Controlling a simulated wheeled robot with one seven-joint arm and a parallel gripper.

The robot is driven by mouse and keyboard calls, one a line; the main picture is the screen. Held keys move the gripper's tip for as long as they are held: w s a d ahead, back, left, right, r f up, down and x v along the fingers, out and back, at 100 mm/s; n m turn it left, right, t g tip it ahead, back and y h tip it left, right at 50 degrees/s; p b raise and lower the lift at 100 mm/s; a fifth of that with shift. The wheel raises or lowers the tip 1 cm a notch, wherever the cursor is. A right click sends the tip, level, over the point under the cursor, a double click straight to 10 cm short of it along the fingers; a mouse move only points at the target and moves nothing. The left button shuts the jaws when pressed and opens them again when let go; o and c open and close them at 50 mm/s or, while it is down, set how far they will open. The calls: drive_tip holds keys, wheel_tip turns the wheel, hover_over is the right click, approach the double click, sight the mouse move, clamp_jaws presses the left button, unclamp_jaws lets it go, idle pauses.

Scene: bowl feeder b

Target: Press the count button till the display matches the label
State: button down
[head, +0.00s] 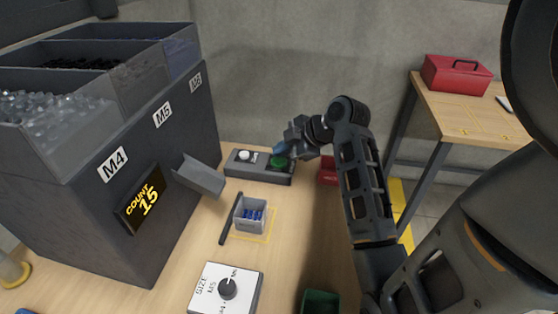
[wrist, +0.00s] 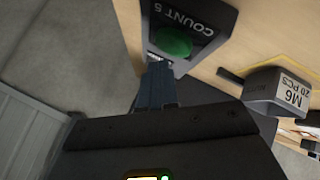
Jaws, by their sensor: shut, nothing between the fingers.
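The display (head: 142,200) on the feeder's front reads COUNT 15. A grey button box (head: 258,167) carries a white button (head: 244,155) and a green button (head: 279,162). In the wrist view the green button (wrist: 172,41) has COUNT 5 printed beside it. My gripper (head: 280,149) is shut and empty, its blue fingertips right by the green button; I cannot tell if they touch. The fingers also show in the wrist view (wrist: 157,68). A label (wrist: 291,92) reading M6 20 PCS is on the small grey bin (wrist: 258,82).
The large grey feeder (head: 110,235) with M4, M5 and M6 compartments fills the left. A grey chute (head: 198,178) juts from it. A SIZE dial (head: 228,289) sits in front. A red toolbox (head: 455,74) stands on a side table. A green bin (head: 320,301) is at the front.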

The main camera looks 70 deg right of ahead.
sight(283, 163)
drive_tip(key=shift+f, duration=0.2)
idle(0.4)
drive_tip(key=shift+f, duration=0.25)
drive_tip(key=shift+f+b, duration=0.4)
drive_tip(key=shift+f, duration=0.05)
idle(0.9)
drive_tip(key=shift+r, duration=0.15)
drive_tip(key=shift+r+p, duration=0.75)
drive_tip(key=shift+p, duration=0.1)
wheel_tip(283, 163, up, 5)
drive_tip(key=p, duration=0.4)
drive_tip(key=shift+p, duration=0.35)
drive_tip(key=shift+s, duration=0.15)
idle(0.3)
